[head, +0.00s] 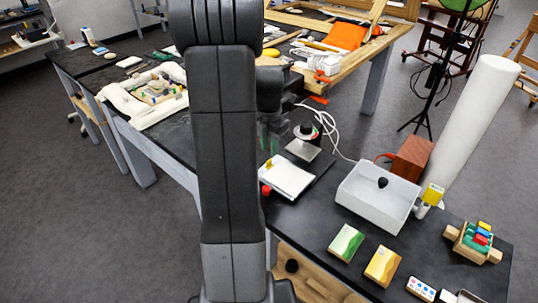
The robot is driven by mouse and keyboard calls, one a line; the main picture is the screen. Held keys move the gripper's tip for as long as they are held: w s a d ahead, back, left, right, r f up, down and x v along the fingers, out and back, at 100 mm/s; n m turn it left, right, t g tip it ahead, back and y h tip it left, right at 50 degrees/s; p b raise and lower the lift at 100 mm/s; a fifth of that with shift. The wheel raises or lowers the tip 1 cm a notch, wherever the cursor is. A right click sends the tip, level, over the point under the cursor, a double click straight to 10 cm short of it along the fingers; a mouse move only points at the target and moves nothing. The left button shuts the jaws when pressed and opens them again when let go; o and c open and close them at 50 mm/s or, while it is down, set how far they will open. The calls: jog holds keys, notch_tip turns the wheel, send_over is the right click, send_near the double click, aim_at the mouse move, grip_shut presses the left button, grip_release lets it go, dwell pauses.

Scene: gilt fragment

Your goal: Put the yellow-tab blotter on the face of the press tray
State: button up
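A white blotter-like pad (289,179) lies on the dark bench, right of my arm, with a small yellow mark (269,163) at its upper left edge. A red knob (266,190) is at its lower left. A white shallow tray (366,209) with a black knob (383,183) stands to the right of the pad; I cannot tell for certain which item is the press tray. My gripper (273,135) is dark and blurred, above and beyond the pad, partly hidden by my arm. Its fingers are not clear, and I see nothing held in it.
A small plate with a dark knob (306,131) stands behind the pad, with a white cable beside it. A brown block (411,158), a white roll (474,128) and a yellow-topped item (432,194) are right. Green (346,242) and yellow (382,266) boxes stand in front.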

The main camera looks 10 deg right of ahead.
notch_tip(320, 180, up, 8)
jog(key=shift+f, duration=0.2)
dwell(1.2)
